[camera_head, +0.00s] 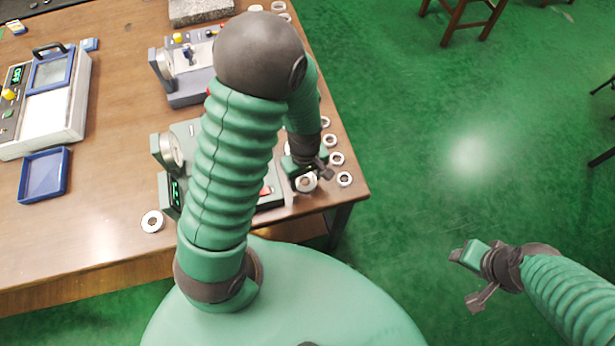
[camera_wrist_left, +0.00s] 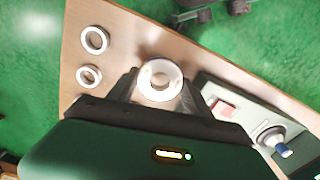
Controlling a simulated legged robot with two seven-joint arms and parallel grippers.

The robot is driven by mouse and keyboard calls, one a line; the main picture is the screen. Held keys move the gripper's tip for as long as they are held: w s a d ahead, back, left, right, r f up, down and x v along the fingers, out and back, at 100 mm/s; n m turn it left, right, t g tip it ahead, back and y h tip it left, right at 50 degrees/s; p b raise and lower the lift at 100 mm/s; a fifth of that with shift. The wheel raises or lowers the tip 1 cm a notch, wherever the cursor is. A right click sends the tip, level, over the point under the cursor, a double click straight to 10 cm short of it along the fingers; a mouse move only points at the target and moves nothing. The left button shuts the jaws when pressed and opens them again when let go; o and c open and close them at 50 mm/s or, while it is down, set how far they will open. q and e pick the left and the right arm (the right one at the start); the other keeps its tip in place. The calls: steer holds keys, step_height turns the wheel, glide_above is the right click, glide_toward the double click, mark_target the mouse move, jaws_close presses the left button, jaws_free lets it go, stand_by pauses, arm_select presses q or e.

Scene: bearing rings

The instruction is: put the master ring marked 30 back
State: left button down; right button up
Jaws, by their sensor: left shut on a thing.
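My left gripper (camera_head: 307,174) is over the right front corner of the table, shut on a pale metal ring (camera_head: 305,183). In the left wrist view the ring (camera_wrist_left: 159,80) sits between the two fingers, with its bore and flat face showing. I cannot read a number on it. It is over the tabletop, and I cannot tell whether it touches the wood. My right gripper (camera_head: 474,276) is open and empty over the green floor, away from the table.
Several loose rings (camera_head: 336,159) line the table's right edge, close beside the held ring. Another ring (camera_head: 152,221) lies near the front edge. A grey-green gauge (camera_head: 170,155) stands left of my left gripper, partly hidden by my arm. A blue tray (camera_head: 44,175) is at far left.

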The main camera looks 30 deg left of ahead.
mark_target(308, 176)
arm_select(q)
steer(key=shift+w+a+f, duration=0.1)
steer(key=shift+w+a, duration=0.1)
steer(key=shift+w, duration=0.4)
steer(key=shift+w+a+f, duration=0.1)
steer(key=shift+w+a, duration=0.1)
steer(key=shift+w, duration=0.4)
steer(key=shift+f, duration=1.7)
steer(key=shift+c, duration=2.2)
jaws_free()
steer(key=shift+r, duration=0.15)
step_height(308, 176, up, 12)
steer(key=shift+f+p, duration=0.25)
steer(key=shift+p, duration=0.2)
steer(key=s+d+r+m+t, duration=0.2)
steer(key=s+d+r+m, duration=0.2)
steer(key=m, duration=0.8)
steer(key=shift+s+d+r+t, duration=0.15)
steer(key=shift+d+r+t, duration=0.15)
steer(key=shift+r, duration=0.2)
